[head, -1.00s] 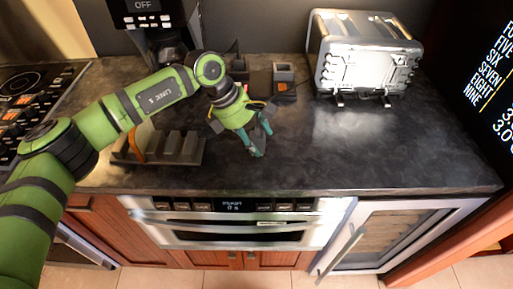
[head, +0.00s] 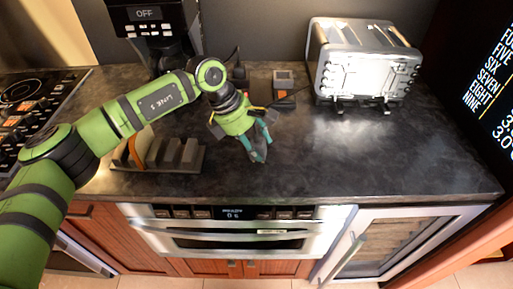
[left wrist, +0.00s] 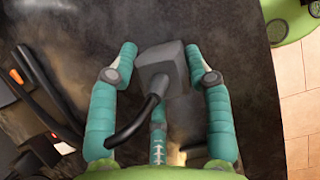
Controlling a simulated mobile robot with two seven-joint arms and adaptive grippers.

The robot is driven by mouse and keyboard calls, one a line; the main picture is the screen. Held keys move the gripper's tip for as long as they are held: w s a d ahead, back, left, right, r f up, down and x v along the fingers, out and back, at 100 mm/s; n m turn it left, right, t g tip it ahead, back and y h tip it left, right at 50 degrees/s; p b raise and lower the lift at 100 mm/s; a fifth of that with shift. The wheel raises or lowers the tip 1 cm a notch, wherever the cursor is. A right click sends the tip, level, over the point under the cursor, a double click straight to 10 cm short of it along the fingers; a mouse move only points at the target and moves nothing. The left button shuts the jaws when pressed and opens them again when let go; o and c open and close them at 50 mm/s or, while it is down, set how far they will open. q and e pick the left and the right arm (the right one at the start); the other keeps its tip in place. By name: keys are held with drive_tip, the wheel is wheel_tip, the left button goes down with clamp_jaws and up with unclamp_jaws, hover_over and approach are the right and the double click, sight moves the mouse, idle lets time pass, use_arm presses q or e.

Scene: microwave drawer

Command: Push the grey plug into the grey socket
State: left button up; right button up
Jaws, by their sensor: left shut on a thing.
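My left gripper (head: 258,150) is over the dark counter, pointing down, in the head view. In the left wrist view my left gripper (left wrist: 160,62) is shut on the grey plug (left wrist: 165,64), a boxy grey piece with a thick black cable (left wrist: 140,115) running off it. The fingers stand on both sides of the plug, and its underside is hidden. In the head view the plug is mostly hidden by the fingers. A small grey block at the back, which looks like the grey socket (head: 283,78), stands behind and right of the gripper, apart from it. My right gripper is not in view.
A silver toaster (head: 365,62) stands at the back right. A dark slotted rack (head: 172,155) is left of the gripper, with a coffee machine (head: 155,30) behind it. The counter (head: 370,155) right of the gripper is clear up to its front edge.

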sight(263, 139)
use_arm(q)
drive_tip(key=shift+r+p, duration=1)
drive_tip(key=shift+r, duration=1.6)
drive_tip(key=shift+a, duration=0.1)
